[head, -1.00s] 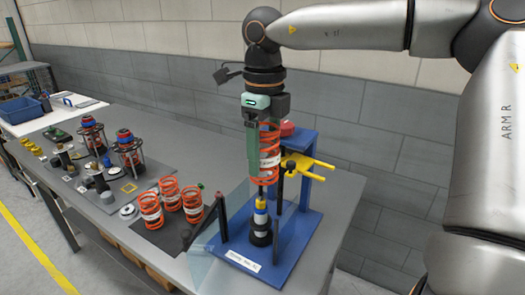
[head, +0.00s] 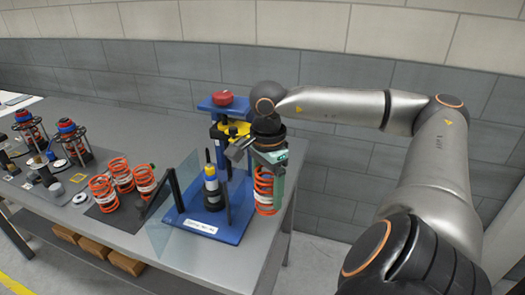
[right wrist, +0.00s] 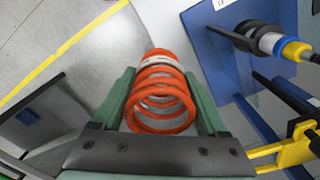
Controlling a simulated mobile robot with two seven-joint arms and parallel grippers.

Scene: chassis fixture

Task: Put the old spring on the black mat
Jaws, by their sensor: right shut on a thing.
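An orange coil spring (head: 264,195) with a pale band hangs upright in my right gripper (head: 268,178), right of the blue fixture and clear of its damper. The right wrist view also shows the spring (right wrist: 160,73) between the green fingers of the gripper (right wrist: 160,88). The black mat (head: 120,219) lies on the bench left of the fixture, well away from the held spring. On the mat stand three similar orange springs, one being the front left spring (head: 102,193). My left gripper is out of view.
A clear panel (head: 163,228) and dark post stand between fixture and mat. Strut assemblies (head: 72,145) stand farther left.

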